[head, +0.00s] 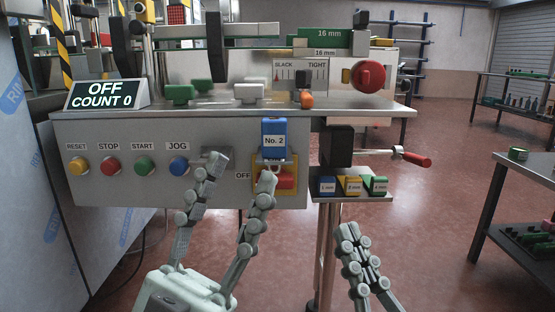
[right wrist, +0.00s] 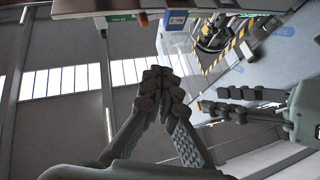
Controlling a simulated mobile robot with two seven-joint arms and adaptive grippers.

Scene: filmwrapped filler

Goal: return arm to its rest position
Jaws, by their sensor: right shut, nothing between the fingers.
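My left gripper (head: 241,172) is in front of the machine's grey control panel (head: 110,190) in the head view. Its two fingers stand apart, one by the JOG button and one in front of the yellow-framed red switch (head: 287,181) under the blue No. 2 tag (head: 274,139). I cannot tell whether a fingertip touches the panel. Nothing shows held between them. My right gripper (head: 349,232) is shut and empty, below the small block shelf at the lower middle right. In the right wrist view its fingertips (right wrist: 157,76) meet, and my left gripper (right wrist: 240,105) shows at the right.
A shelf (head: 350,199) with blue, yellow and green blocks juts out above my right gripper. A red-handled crank (head: 412,158) sticks out to the right. A side table (head: 495,200) stands at the right edge. Open red floor (head: 430,240) lies between.

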